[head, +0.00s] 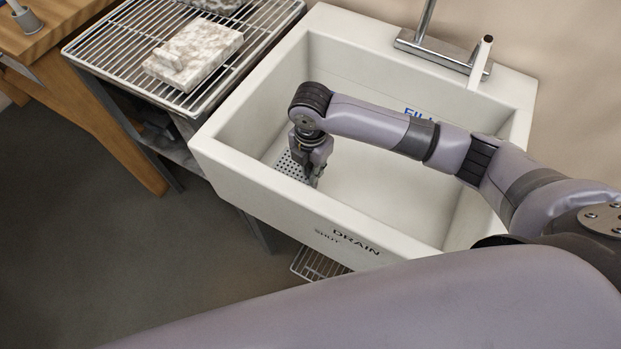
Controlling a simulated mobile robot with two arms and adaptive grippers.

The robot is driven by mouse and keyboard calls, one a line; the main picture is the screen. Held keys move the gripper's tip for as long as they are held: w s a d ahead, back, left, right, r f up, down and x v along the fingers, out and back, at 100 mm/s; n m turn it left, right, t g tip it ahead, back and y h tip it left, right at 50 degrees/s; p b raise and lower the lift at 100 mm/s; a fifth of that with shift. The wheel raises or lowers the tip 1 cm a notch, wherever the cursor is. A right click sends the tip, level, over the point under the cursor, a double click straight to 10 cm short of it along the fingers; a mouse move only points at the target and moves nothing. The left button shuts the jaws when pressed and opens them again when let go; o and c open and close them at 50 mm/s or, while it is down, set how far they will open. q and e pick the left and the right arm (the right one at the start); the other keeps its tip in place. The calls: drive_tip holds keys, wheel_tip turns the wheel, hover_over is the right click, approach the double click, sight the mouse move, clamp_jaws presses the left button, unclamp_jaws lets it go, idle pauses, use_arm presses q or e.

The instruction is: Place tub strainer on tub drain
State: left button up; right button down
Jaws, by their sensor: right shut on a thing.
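The tub (228,166) is a white basin with "DRAIN" lettering on its front wall. The tub strainer (287,165), a grey perforated plate, shows inside the tub at its left end. My right gripper (315,180) reaches down into the tub and is shut on the strainer's edge. The gripper hides part of the strainer. The tub drain is not visible, and I cannot tell whether the strainer touches the tub floor. My left gripper is not in view.
A wire rack (123,51) with pale speckled blocks (194,52) stands left of the tub. A faucet (424,22) rises at the tub's back edge. A wooden table (60,38) is at far left. A small wire shelf (318,265) sits below the tub front.

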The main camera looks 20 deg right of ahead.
drive_tip(key=shift+f, duration=2.65)
drive_tip(key=shift+f, duration=0.1)
drive_tip(key=c, duration=1.5)
unclamp_jaws()
wheel_tip(320, 180, up, 12)
drive_tip(key=shift+r+p, duration=0.15)
drive_tip(key=shift+p, duration=0.2)
